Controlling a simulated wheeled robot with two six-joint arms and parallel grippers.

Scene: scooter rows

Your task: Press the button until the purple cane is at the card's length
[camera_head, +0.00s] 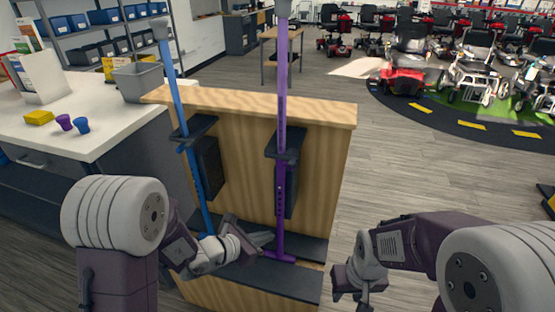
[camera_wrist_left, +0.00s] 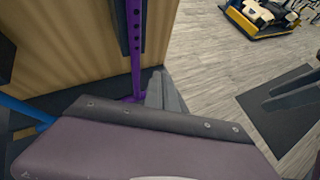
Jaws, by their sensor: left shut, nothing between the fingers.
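The purple cane (camera_head: 281,100) stands upright in a holder on the wooden stand, with a row of holes in its lower tube, which also shows in the left wrist view (camera_wrist_left: 134,45). The blue cane (camera_head: 172,85) leans slightly on its left. My left gripper (camera_head: 264,238) is shut and empty, its tips close beside the purple cane's lower tube; contact is unclear. Its grey fingers (camera_wrist_left: 166,92) show in the left wrist view. My right gripper (camera_head: 358,288) is low, right of the stand, its fingers partly cut off. I cannot clearly make out the button or the card.
The wooden stand (camera_head: 325,112) has dark holders and a dark base ledge. A white counter (camera_head: 105,115) at left carries a grey bin (camera_head: 138,82), purple and blue cups, and a yellow block. The floor (camera_head: 400,165) right of the stand is open; scooters are far behind.

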